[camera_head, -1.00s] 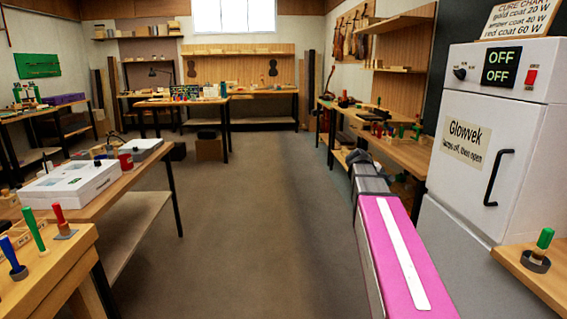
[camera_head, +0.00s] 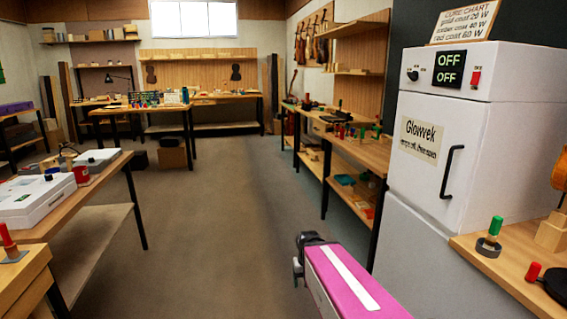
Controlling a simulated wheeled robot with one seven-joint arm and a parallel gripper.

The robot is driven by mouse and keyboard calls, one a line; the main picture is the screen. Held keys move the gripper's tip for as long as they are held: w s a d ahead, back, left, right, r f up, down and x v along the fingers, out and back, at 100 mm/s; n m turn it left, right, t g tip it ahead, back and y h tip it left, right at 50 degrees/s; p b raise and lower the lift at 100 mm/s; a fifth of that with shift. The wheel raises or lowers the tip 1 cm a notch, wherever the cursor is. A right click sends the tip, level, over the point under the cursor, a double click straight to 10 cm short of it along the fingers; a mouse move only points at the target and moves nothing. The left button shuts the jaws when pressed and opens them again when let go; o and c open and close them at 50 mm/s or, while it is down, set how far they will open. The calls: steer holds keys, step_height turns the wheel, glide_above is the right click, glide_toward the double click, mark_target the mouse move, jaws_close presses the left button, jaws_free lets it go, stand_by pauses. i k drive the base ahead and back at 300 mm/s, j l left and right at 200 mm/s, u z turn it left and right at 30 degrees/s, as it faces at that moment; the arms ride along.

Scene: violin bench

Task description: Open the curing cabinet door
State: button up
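The white curing cabinet (camera_head: 475,110) stands at the right on a grey-white base, with its door (camera_head: 420,185) closed. The door has a black vertical handle (camera_head: 451,172) and a label reading "Glowvek" with a smaller line about opening under it. The panel above the door has a black knob (camera_head: 413,75), a display (camera_head: 449,69) reading OFF and OFF, and a red switch (camera_head: 476,79). My arm, with a pink link, reaches in from the bottom. Its dark end (camera_head: 308,245) is left of the cabinet, well apart from the handle. The gripper's fingers cannot be made out.
A cure chart sign (camera_head: 464,21) leans on top of the cabinet. A wooden bench (camera_head: 500,262) with tools stands right of it, and a long bench (camera_head: 360,152) runs behind it. The left bench (camera_head: 105,180) holds a white box. The floor between is clear.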

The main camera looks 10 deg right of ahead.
mark_target(437, 140)
steer(key=z, duration=1.3)
steer(key=k+j+u, duration=0.15)
steer(key=j, duration=0.1)
